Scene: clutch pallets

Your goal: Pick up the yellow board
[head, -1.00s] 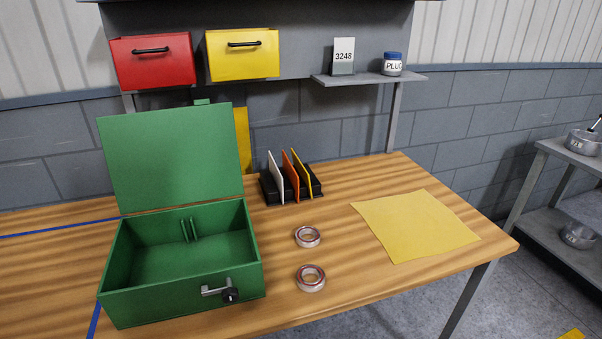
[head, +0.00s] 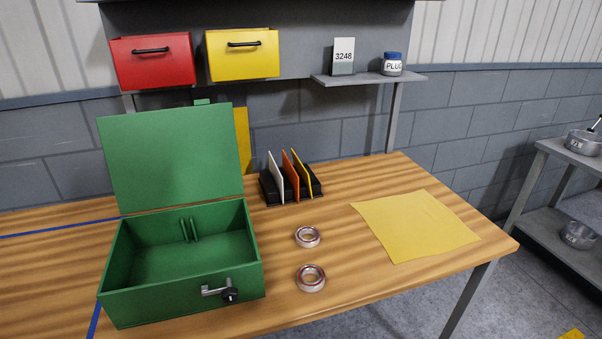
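The yellow board (head: 302,174) is a thin plate standing upright, slightly tilted, in a black rack (head: 268,193) at the back middle of the table. It is the rightmost of three boards. An orange board (head: 290,176) and a white board (head: 276,177) stand to its left in the same rack. The lower edges of the boards are hidden in the rack. Neither of my grippers shows in the head view.
An open green box (head: 180,300) stands left on the wooden table (head: 340,290). Two metal rings, one farther (head: 307,237) and one nearer (head: 310,278), lie in front of the rack. A yellow cloth (head: 415,226) lies at right. A shelf (head: 368,78) and red (head: 152,60) and yellow bins (head: 242,53) are above.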

